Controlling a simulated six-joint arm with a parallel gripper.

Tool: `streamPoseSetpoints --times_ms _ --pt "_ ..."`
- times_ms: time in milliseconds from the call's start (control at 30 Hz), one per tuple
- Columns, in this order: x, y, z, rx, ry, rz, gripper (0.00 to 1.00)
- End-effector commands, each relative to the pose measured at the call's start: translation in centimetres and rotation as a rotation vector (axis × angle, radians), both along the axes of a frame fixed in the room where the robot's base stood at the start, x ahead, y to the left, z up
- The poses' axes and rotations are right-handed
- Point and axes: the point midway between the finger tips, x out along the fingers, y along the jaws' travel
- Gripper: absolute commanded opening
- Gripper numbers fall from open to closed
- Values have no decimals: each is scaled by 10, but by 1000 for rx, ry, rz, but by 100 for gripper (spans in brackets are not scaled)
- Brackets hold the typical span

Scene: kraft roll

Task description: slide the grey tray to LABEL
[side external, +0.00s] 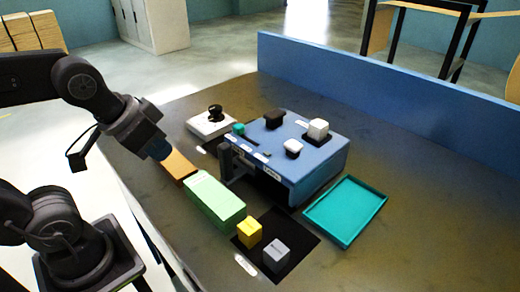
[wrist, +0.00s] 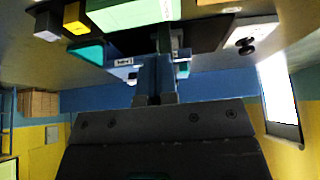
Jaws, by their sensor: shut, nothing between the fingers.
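A grey upright piece (side external: 228,163) stands at the open front of a blue raised box (side external: 312,158); I cannot tell whether it is part of the grey tray. Small white label strips (side external: 262,157) sit along the box's front edge, their text too small to read. A light grey base with a black knob (side external: 207,128) stands behind the box's left end; it also shows in the wrist view (wrist: 262,31). My gripper (side external: 161,152) is shut and empty, above the left table edge near a brown block (side external: 179,167), apart from the grey piece. In the wrist view, my fingers (wrist: 156,72) are together.
A green block (side external: 214,203) lies before the box. A yellow block (side external: 249,232) and a grey block (side external: 276,255) stand on a black mat (side external: 304,248). A teal tray (side external: 343,240) lies right. Small items top the box. A blue wall (side external: 400,95) bounds the back.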

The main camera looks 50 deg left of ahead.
Motion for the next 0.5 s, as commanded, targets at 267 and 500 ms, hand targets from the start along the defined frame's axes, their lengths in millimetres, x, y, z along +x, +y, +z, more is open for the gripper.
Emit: streamPoseSetpoints --times_ms 267,500 --pt "0 0 0 0 0 0 0" --pt "14 0 10 0 53 0 21"
